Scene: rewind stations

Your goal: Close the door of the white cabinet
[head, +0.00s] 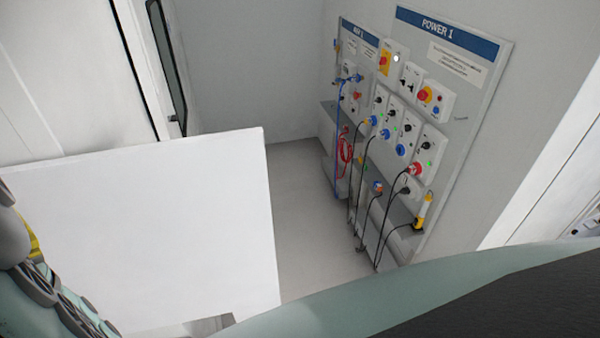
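A large flat white panel (150,220), which looks like the open door of the white cabinet, stands out into the room at the left in the head view. Its top edge and its right edge are free, with open floor beyond the right edge. The cabinet body and the hinge side cannot be made out clearly. Grey and pale green parts of what looks like my arm show at the lower left edge, in front of the panel. My gripper's fingers do not show, so contact with the panel cannot be told.
A grey wall board labelled POWER 1 (480,90), with switches, sockets and hanging cables, is on the right wall. A second labelled board is beside it. Bare grey floor (310,220) lies between panel and boards. A dark-edged window or door (168,65) is at the upper left.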

